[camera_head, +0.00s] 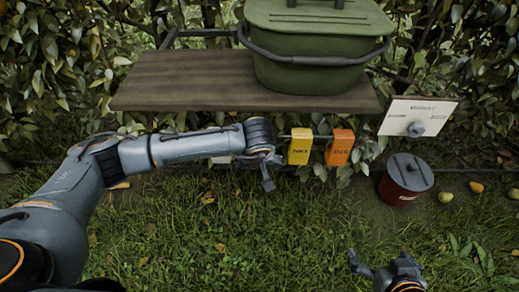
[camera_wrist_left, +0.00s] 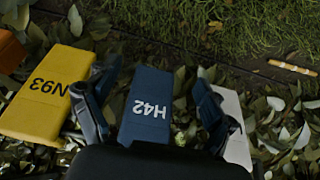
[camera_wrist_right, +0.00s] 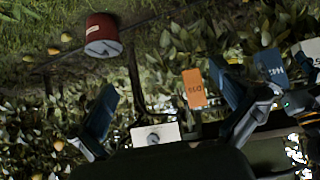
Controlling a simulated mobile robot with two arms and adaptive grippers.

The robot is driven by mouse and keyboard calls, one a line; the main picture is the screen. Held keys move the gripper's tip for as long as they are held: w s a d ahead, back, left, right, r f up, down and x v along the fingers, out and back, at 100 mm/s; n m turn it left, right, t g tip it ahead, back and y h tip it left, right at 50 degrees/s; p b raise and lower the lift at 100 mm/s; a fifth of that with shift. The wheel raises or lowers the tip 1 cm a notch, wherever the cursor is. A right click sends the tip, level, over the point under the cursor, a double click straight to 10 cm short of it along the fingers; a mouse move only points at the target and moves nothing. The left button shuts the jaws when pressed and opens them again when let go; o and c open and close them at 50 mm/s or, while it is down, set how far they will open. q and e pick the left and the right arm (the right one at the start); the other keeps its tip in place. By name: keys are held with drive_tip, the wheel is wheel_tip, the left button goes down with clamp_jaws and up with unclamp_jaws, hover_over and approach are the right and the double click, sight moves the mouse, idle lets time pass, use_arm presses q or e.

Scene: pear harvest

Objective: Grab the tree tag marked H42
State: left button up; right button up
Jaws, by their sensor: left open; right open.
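The dark blue tag marked H42 (camera_wrist_left: 146,108) hangs between the two fingers of my open left gripper (camera_wrist_left: 152,112) in the left wrist view. Both fingers stand apart from its sides, with a gap on each side. In the head view my left gripper (camera_head: 264,178) is beneath the shelf's front, and the blue tag is hidden there. A blue tag (camera_wrist_right: 268,65) with blurred lettering shows at the right in the right wrist view. My right gripper (camera_wrist_right: 165,108) is open and empty; in the head view it (camera_head: 382,262) is low above the grass.
The yellow tag N93 (camera_wrist_left: 48,92) and a white tag (camera_wrist_left: 234,130) flank H42. An orange tag (camera_head: 340,148) hangs right of the yellow one. A green bin (camera_head: 315,60) stands on the wooden shelf (camera_head: 180,85). A lidded red bucket (camera_head: 396,194) stands on the ground.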

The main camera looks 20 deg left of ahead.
use_arm(q)
drive_tip(key=w, duration=0.2)
drive_tip(key=w+a+f+b, duration=0.1)
drive_tip(key=w, duration=0.1)
drive_tip(key=shift+a, duration=0.1)
drive_tip(key=shift+f, duration=0.1)
use_arm(e)
drive_tip(key=w+r+t, duration=0.1)
drive_tip(key=w+a+r+t, duration=0.1)
drive_tip(key=w+r+t+y, duration=0.1)
drive_tip(key=shift+w+a+r, duration=0.3)
drive_tip(key=shift+w+r, duration=0.05)
use_arm(q)
drive_tip(key=shift+c, duration=0.4)
drive_tip(key=c, duration=1.2)
